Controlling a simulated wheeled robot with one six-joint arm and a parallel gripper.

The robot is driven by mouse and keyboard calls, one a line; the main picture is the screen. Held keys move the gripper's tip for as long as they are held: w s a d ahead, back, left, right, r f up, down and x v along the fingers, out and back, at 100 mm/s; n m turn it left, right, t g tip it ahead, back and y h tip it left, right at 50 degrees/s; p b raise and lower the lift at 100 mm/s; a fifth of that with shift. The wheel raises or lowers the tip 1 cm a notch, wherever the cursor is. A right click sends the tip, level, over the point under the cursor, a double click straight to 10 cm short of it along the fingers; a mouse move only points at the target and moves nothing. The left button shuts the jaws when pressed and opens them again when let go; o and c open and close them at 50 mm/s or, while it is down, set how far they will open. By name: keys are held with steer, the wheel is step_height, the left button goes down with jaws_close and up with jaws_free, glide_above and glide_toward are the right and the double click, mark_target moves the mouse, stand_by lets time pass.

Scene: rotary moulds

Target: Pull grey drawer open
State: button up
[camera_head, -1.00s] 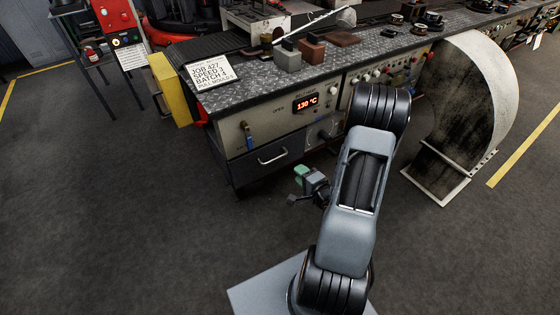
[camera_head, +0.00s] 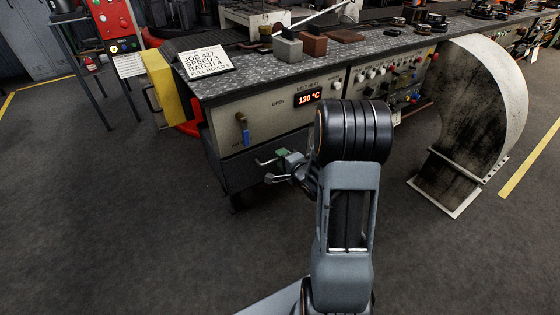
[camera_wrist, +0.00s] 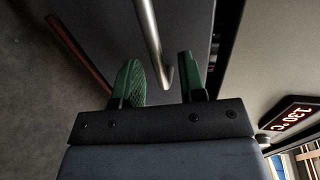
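The grey drawer (camera_head: 235,172) is a dark grey front at the lower left of the bench cabinet, and it looks closed. Its metal bar handle (camera_head: 264,163) is partly hidden by my gripper (camera_head: 277,168), which is at the handle's right part. In the wrist view the drawer front (camera_wrist: 192,28) lies behind the handle (camera_wrist: 150,40). The handle's bent end lies between the two green fingers of my gripper (camera_wrist: 160,75). The fingers are open, with a visible gap on each side of the handle.
The bench cabinet above has a blue-handled lever (camera_head: 243,130) and a red 130 °C display (camera_head: 309,98). A yellow panel (camera_head: 162,85) stands at the cabinet's left. A large curved metal guard (camera_head: 480,110) stands at the right. The floor before the drawer is clear.

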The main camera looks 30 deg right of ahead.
steer(key=shift+x, duration=0.85)
jaws_close()
